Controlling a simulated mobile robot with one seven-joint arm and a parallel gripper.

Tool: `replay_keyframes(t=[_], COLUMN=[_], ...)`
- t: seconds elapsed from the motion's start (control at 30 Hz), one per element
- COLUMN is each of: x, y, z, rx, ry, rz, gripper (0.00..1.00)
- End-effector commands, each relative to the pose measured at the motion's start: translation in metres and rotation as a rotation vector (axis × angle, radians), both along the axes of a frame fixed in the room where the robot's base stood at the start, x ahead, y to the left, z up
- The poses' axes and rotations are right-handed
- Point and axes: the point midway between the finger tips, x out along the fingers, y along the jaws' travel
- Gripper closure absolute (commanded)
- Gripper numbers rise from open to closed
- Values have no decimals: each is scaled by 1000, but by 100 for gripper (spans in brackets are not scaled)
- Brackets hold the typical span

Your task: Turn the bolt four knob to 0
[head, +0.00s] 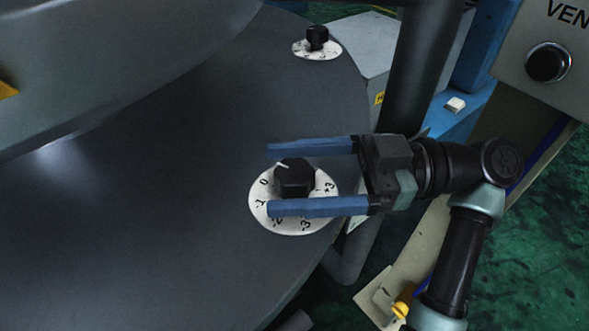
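A black knob (294,178) sits on a round white dial (262,212) on the dark grey plate. The dial has black numbers around its edge; the 0 is at its upper left and -1 at its left. A pale mark on the knob's top points to the upper left, near the 0 but seemingly a little clockwise of it. My gripper (300,178) is open, with one blue finger on the far side of the knob and one on the near side. The near finger hides part of the dial. I cannot tell whether either finger touches the knob.
A second black knob (317,37) on a white dial stands at the plate's far edge. A dark post (416,70) rises behind my gripper. A grey panel (520,60) with a black round button is at upper right. The left of the plate (130,230) is clear.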

Motion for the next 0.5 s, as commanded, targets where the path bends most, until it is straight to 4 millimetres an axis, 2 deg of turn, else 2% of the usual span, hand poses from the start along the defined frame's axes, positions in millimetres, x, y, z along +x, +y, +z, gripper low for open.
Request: replay_keyframes(t=[0.27,0.5], x=[1,2], y=[-5,-35], z=[0,-1], rx=[-1,-3], ry=[-1,1], rz=[-3,-5], gripper=[16,16])
